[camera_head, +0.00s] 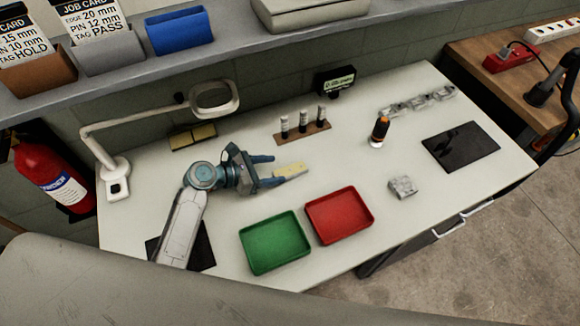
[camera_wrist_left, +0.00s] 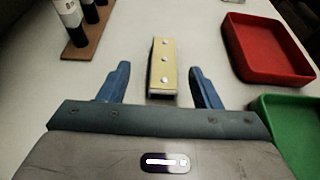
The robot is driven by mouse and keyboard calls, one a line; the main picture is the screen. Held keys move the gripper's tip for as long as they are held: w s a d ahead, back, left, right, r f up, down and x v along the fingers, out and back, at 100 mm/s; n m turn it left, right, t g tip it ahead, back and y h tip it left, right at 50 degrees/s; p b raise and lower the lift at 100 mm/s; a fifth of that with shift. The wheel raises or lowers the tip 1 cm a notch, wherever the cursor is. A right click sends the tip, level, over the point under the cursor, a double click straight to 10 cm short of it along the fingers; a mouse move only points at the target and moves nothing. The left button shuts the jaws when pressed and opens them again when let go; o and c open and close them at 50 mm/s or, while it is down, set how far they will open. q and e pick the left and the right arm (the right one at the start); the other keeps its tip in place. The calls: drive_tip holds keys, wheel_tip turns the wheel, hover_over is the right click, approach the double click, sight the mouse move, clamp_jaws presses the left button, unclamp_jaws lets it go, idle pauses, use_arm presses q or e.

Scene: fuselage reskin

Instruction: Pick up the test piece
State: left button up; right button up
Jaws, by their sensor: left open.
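The test piece (camera_head: 290,170) is a small yellowish bar lying on the white table. In the left wrist view, the test piece (camera_wrist_left: 163,66) shows several round silver fasteners along its top and lies between and just beyond my fingers. My left gripper (camera_head: 268,171) is open, with one blue finger on each side of the near end of the piece. In the left wrist view, my left gripper (camera_wrist_left: 160,88) shows gaps between both fingers and the piece. My right gripper is not in view.
A green tray (camera_head: 274,243) and a red tray (camera_head: 339,215) sit in front of the piece. A brown rack (camera_head: 303,133) with dark cylinders stands behind it. A magnifier lamp (camera_head: 115,175) is at left. An orange-black tool (camera_head: 379,131) and a dark pad (camera_head: 460,147) are at right.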

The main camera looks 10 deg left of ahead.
sight(294, 169)
use_arm(q)
drive_tip(key=shift+w+d+f, duration=0.15)
drive_tip(key=shift+w+d, duration=0.1)
drive_tip(key=shift+d, duration=0.2)
drive_tip(key=shift+w+d+f, duration=0.1)
drive_tip(key=shift+w+d, duration=0.05)
drive_tip(key=p+x, duration=0.1)
drive_tip(key=x, duration=0.3)
drive_tip(key=shift+d+p, duration=0.3)
drive_tip(key=shift+p, duration=0.1)
drive_tip(key=shift+d+f, duration=0.15)
drive_tip(key=shift+d, duration=0.15)
drive_tip(key=shift+f, duration=0.1)
drive_tip(key=c, duration=1.1)
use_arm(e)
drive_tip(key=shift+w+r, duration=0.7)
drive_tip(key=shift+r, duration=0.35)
